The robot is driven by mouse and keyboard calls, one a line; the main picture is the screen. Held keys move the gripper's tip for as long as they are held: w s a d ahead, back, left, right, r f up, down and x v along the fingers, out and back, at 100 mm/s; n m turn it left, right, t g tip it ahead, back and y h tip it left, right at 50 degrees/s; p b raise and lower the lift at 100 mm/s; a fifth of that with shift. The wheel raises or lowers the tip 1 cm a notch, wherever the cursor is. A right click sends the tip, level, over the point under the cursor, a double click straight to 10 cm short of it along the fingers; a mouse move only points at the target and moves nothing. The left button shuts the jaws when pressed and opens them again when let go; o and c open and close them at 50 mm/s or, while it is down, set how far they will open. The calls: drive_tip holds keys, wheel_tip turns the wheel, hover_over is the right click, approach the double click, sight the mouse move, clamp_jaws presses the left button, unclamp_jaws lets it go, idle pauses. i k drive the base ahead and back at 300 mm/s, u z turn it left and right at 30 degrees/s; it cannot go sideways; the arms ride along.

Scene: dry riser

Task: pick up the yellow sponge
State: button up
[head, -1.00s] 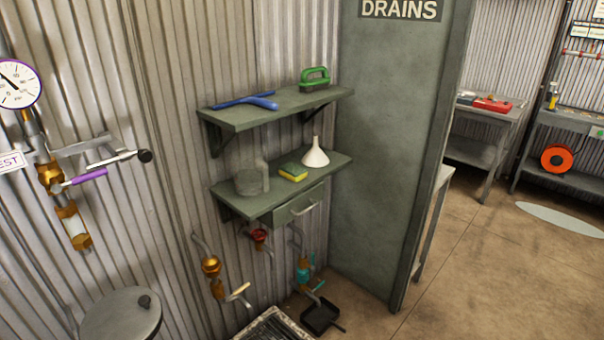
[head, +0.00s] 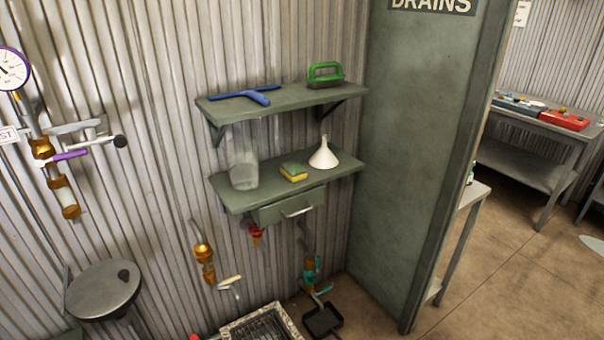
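The yellow sponge (head: 293,173) has a green top layer and lies on the lower green shelf (head: 240,206) on the corrugated wall. It sits between a clear, see-through jug (head: 244,172) on its left and a white funnel (head: 324,155) on its right. Small gaps seem to separate them. My gripper is not in the head view.
The upper shelf (head: 290,100) above holds a blue squeegee (head: 247,95) and a green-handled brush (head: 325,75). A drawer (head: 292,207) hangs under the lower shelf. A green partition (head: 410,160) closes off the right side. Valves and a gauge line the wall.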

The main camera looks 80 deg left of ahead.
sight(292, 170)
drive_tip(key=i, duration=0.7)
drive_tip(key=u, duration=3.95)
drive_tip(key=i, duration=0.1)
drive_tip(key=z, duration=2.25)
drive_tip(key=k, duration=0.25)
drive_tip(key=u, duration=2.65)
